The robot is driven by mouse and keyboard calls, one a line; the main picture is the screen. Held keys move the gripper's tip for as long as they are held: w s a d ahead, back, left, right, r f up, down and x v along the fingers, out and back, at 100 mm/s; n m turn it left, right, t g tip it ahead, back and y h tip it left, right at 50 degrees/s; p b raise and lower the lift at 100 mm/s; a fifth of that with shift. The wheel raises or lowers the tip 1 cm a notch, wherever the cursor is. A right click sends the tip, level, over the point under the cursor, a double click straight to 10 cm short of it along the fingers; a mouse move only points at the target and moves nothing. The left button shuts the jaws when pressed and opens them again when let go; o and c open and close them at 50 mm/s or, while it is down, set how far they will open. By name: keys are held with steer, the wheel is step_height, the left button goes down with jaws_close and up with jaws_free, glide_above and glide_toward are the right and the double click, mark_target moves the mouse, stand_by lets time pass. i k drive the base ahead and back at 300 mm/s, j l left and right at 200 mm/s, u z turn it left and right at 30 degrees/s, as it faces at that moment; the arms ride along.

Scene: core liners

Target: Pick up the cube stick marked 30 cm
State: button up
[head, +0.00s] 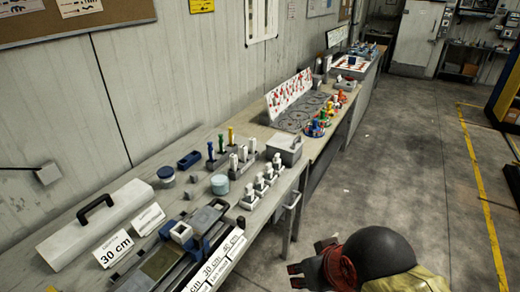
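Several small white cube-topped pieces (260,184) stand in a row of grey holders near the bench's front edge. More white upright pieces (238,162) stand in a grey rack behind them. No 30 cm mark is readable on any of these pieces. A white card reading "30 cm" (113,248) stands at the bench's near left. Labels along the near front edge read "30 cm" (211,269) and "40 cm" (234,246). My gripper (304,264) is at the bottom, over the floor and right of the bench, apart from these pieces. Its finger opening is unclear.
The long bench (175,157) runs along the wall. A white case with a black handle (95,222), a blue-grey fixture (205,220), a round tub (220,184) and a grey box (285,149) crowd it. The concrete floor (395,160) to the right is open.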

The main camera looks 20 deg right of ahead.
mark_target(243, 148)
steer(key=i+l, duration=0.2)
steer(key=i+l+u, duration=0.1)
steer(key=l, duration=0.35)
steer(key=i+l, duration=0.3)
steer(key=i+l+u, duration=0.15)
steer(key=l, duration=0.2)
steer(key=i+l, duration=0.2)
steer(key=l, duration=0.15)
steer(key=i+l+u, duration=0.1)
steer(key=l, duration=0.25)
steer(key=i+l, duration=0.25)
steer(key=i+l+u, duration=0.1)
steer(key=l, duration=0.4)
steer(key=i, duration=0.05)
